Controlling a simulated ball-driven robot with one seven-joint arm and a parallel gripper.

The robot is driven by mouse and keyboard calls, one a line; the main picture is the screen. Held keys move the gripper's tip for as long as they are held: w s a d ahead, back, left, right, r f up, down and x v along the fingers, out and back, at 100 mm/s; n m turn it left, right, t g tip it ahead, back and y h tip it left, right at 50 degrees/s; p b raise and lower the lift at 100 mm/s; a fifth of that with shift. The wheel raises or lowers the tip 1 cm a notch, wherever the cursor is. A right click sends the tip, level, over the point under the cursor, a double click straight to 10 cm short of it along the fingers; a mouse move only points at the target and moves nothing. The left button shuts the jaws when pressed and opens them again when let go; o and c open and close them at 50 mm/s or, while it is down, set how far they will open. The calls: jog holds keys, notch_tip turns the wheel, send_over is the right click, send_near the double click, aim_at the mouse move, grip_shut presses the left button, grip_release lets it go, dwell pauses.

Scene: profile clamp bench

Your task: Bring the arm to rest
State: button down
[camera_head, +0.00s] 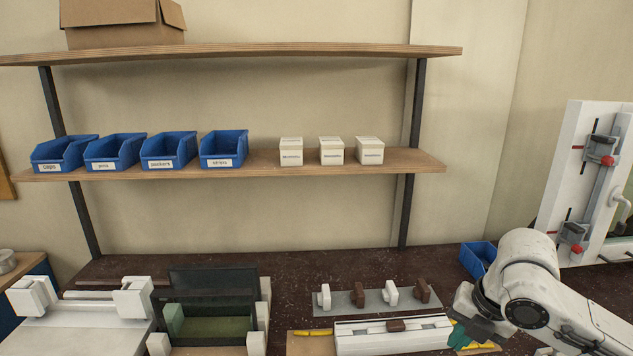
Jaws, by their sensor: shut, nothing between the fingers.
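My arm (530,280) comes in from the lower right, bent, with its white links above the right part of the bench. My gripper (470,328) hangs at its dark end, low over the right end of a white clamp bed (385,341). It is shut with nothing held. The fingertips are small and partly hidden, and I cannot tell whether they touch anything. A green piece shows beside them.
A grey plate (352,309) with white and brown blocks lies behind the clamp bed. A blue bin (477,259) stands behind my arm. A white clamp panel (562,170) rises at right. A green-floored fixture (222,328) is left. A shelf (260,170) holds bins and boxes.

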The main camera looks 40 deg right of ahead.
jog(key=w+a+r+m+t+y, duration=0.2)
jog(key=w+a+r+m+t, duration=0.3)
jog(key=w+a, duration=0.65)
jog(key=w+a+f+m+y, duration=0.1)
jog(key=w+a+f+m, duration=0.2)
jog(key=a+m, duration=0.4)
jog(key=s+a+f+m+g, duration=0.2)
jog(key=s+a+f+m, duration=0.15)
jog(key=s+f, duration=0.4)
jog(key=s+a+f+m+g, duration=0.1)
jog(key=s+a+f+m, duration=0.25)
jog(key=s+f, duration=0.4)
jog(key=s+d+f+m+g+h, duration=0.1)
jog(key=s+d+f+m+g, duration=0.1)
jog(key=s+f, duration=0.2)
jog(key=s+d+f+m+g+h, duration=0.2)
jog(key=s+d+f, duration=0.1)
jog(key=s, duration=0.6)
jog(key=shift+d+f, duration=0.2)
jog(key=shift+f, duration=0.6)
